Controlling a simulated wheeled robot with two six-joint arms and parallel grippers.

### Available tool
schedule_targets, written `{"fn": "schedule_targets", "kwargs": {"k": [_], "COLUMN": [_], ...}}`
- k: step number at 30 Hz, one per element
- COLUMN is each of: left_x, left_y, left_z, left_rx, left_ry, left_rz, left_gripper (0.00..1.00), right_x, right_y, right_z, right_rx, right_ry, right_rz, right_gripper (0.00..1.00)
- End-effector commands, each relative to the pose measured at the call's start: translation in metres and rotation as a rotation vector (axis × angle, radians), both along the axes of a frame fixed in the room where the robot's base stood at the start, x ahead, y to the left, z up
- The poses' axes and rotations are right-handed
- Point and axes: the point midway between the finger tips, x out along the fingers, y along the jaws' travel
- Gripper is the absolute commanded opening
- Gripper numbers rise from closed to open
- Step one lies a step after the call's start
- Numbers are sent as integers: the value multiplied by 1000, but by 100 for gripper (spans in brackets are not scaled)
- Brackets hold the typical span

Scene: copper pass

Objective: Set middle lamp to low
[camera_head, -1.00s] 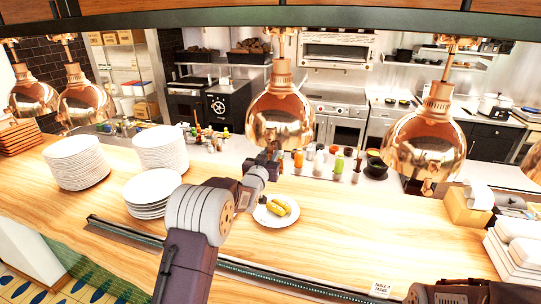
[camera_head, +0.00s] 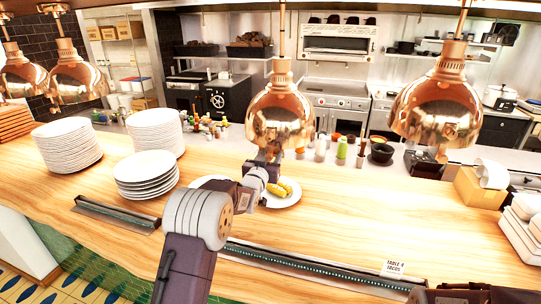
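The middle lamp (camera_head: 280,116) is a shiny copper pendant hanging over the wooden counter, near the picture's centre. Another copper lamp (camera_head: 438,108) hangs to its right, and two more hang at the far left. My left arm rises from the bottom centre. My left gripper (camera_head: 268,156) is just under the middle lamp's lower rim. It overlaps the rim in the picture; I cannot tell whether it touches. The fingers are small and dark, so their opening is unclear. Any control under the lamp is hidden there. Part of my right arm shows at the bottom right; its gripper is out of view.
A plate with yellow food (camera_head: 284,193) sits on the counter (camera_head: 345,215) behind my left arm. Plate stacks (camera_head: 67,146) stand at the left. A dark ticket rail (camera_head: 300,262) runs along the front, with a small card (camera_head: 394,267). White dishes (camera_head: 522,230) are at the right edge.

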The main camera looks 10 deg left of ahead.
Motion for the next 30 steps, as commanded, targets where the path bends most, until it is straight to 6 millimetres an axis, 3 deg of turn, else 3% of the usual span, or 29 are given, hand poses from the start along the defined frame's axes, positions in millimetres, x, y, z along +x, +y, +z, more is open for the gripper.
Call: {"fn": "schedule_targets", "kwargs": {"k": [10,22,30], "left_x": [-4,-73,-90], "left_y": [0,3,3], "left_z": [2,0,2], "left_rx": [0,0,0], "left_ry": [-8,-7,-5], "left_rz": [0,1,0], "left_gripper": [44,44,44], "right_x": [0,0,0], "right_y": [0,0,0], "right_z": [-4,-35,-39], "right_rx": [0,0,0], "right_ry": [0,0,0], "right_rz": [0,0,0], "right_gripper": [36,36,36]}}
